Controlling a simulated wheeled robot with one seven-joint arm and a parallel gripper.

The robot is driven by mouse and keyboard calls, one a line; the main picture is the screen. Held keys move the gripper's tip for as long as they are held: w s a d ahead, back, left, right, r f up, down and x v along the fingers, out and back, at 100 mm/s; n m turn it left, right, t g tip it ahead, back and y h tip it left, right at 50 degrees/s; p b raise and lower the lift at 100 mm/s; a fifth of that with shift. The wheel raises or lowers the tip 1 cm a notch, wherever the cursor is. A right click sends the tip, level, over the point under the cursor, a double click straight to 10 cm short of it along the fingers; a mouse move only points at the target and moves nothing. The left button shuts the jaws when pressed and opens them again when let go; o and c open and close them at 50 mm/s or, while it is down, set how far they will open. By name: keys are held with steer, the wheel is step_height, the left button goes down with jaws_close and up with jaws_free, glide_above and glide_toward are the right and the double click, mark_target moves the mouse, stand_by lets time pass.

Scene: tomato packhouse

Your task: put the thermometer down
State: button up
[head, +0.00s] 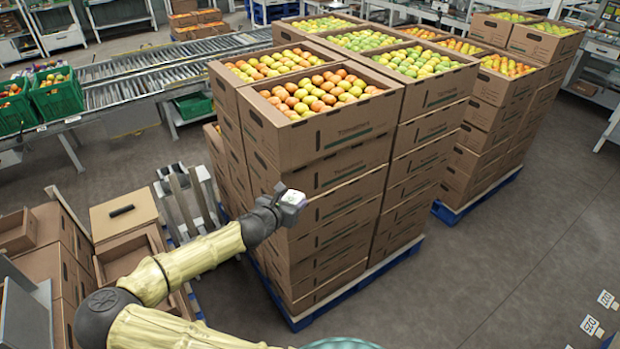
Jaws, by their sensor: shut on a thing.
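My gripper (280,203) is at the end of my arm, in front of the near corner of the stacked tomato cartons in the head view. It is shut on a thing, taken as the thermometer. The fingertips are not clearly visible. I cannot tell whether the tip touches the carton side behind it.
Brown cartons of tomatoes (345,146) stand stacked on a blue pallet (398,258), with another loaded pallet behind. A roller conveyor (130,92) and green crates (57,98) are at left. Empty cartons (124,213) lie at lower left.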

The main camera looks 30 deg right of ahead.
steer(key=s+a+f+n+t+y+b, duration=0.2)
steer(key=a+f+n+y, duration=0.3)
steer(key=f, duration=0.3)
steer(key=s+a+f+n+t+y+b, duration=0.2)
steer(key=a+f+n+t+y, duration=0.1)
steer(key=a+f+n+y, duration=0.3)
step_height(320, 180, down, 3)
steer(key=shift+s+a+r+t, duration=0.25)
steer(key=shift+a+t, duration=0.15)
steer(key=shift+a, duration=0.85)
